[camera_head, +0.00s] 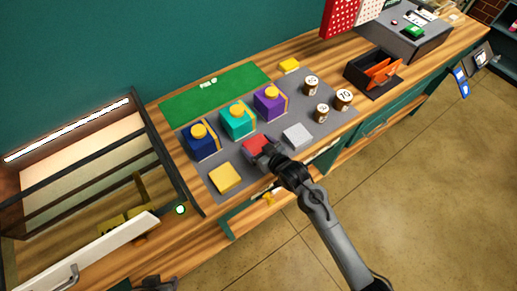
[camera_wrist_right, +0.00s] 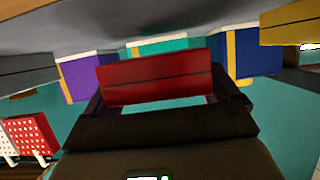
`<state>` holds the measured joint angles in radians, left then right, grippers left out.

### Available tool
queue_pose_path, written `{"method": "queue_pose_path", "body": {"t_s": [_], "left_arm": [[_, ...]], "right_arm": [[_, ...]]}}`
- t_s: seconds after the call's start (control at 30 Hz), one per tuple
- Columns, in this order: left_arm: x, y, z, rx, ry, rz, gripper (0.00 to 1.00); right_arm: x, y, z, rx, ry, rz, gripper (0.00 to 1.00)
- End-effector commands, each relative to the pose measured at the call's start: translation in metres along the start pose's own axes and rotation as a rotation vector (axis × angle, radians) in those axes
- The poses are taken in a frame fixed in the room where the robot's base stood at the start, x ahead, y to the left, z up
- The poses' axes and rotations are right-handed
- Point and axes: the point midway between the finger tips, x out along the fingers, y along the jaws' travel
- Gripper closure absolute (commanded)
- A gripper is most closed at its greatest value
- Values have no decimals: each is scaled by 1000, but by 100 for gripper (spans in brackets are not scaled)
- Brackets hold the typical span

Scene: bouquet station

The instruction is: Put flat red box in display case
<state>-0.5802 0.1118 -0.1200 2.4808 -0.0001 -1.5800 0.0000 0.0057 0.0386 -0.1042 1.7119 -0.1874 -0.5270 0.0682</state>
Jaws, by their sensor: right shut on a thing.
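The flat red box (camera_head: 254,145) is at the tip of my right gripper (camera_head: 266,154), over the grey mat. The right wrist view shows the red box (camera_wrist_right: 155,76) held between the dark fingers of the right gripper (camera_wrist_right: 160,105). The right gripper is shut on it. I cannot tell whether the box still touches the mat. The display case (camera_head: 166,150) stands at the left, with a dark frame, a light strip and yellowish items inside. A dark piece at the bottom edge seems to be my left gripper (camera_head: 155,284); its fingers are not clear.
Blue (camera_head: 199,142), teal (camera_head: 237,121) and purple (camera_head: 270,103) boxes stand behind the red box. A flat yellow box (camera_head: 225,178) and a white box (camera_head: 298,136) flank it. Several labelled jars (camera_head: 343,99) stand right. A white panel with a handle (camera_head: 85,252) fronts the case.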

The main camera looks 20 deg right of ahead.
Motion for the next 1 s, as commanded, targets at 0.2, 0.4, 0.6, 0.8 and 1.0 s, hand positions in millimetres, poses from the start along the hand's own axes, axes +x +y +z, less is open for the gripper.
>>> {"method": "queue_pose_path", "body": {"t_s": [0.2, 0.4, 0.6, 0.8, 1.0], "left_arm": [[2, -1, 1, 5, -1, -4, 60], [2, -3, 1, 11, -2, -9, 60], [3, -3, 2, 12, -3, -10, 60], [3, -3, 2, 11, -3, -9, 60], [1, -1, 1, 5, -2, -4, 60]], "right_arm": [[8, 0, 19, 0, 1, 1, 46], [8, 0, 19, 0, 1, 1, 46], [9, 0, 22, 0, 1, 1, 8], [9, 0, 22, 0, 0, 1, 0], [6, 0, 19, 0, 0, 1, 0]]}}
